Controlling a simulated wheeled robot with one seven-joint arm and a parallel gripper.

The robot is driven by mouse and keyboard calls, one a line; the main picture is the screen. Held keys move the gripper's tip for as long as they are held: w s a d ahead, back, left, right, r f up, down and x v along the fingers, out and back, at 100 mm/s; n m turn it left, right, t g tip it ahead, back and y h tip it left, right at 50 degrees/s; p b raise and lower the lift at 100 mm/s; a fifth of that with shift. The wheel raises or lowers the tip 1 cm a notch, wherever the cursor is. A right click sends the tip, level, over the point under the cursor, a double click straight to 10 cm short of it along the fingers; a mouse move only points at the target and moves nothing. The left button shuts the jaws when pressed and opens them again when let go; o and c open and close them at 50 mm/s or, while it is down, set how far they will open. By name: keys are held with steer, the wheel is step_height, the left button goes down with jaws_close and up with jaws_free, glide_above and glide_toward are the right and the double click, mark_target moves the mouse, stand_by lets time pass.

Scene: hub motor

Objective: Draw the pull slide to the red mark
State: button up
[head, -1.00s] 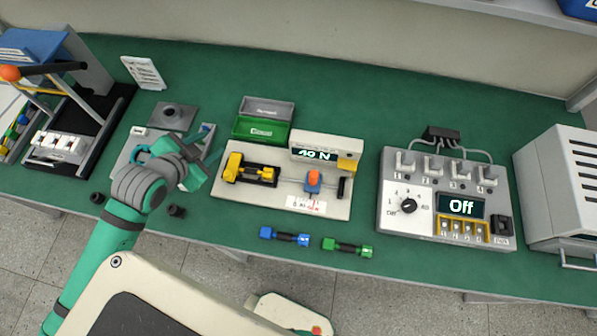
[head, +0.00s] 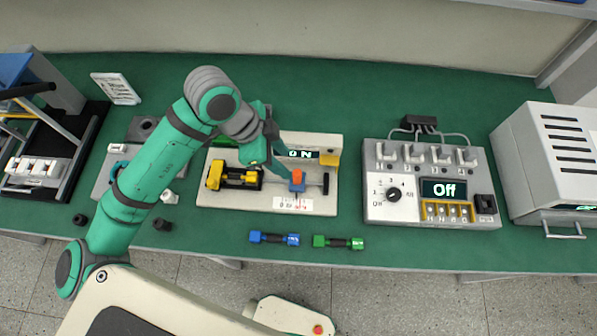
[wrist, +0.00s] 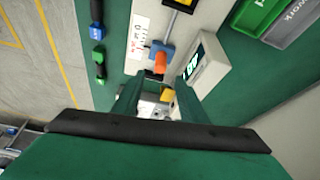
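The pull slide (head: 297,186) is a small blue block with an orange-red knob (head: 297,175) on the light test fixture (head: 251,199). It stands just above the white scale label (head: 292,204), whose red marks are too small to read exactly. In the wrist view the orange knob (wrist: 160,62) shows beyond and roughly between my fingertips. My gripper (head: 274,162) is above the fixture, close to the slide's left and back side in the head view. In the wrist view my gripper (wrist: 158,92) has its fingers spread with nothing between them. Contact with the knob is not visible.
A display (head: 301,154) on the fixture reads "0 N", its left part possibly hidden by my gripper. A yellow clamp part (head: 236,178) lies left of the slide. Blue (head: 274,238) and green (head: 338,242) dumbbell-shaped pieces lie in front. A control box (head: 430,205) showing "Off" stands right.

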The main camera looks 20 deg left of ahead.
mark_target(296, 173)
steer(key=x, duration=0.9)
steer(key=shift+f, duration=0.3)
steer(key=shift+c, duration=0.4)
steer(key=shift+w+d, duration=0.1)
steer(key=shift+d, duration=0.05)
jaws_close()
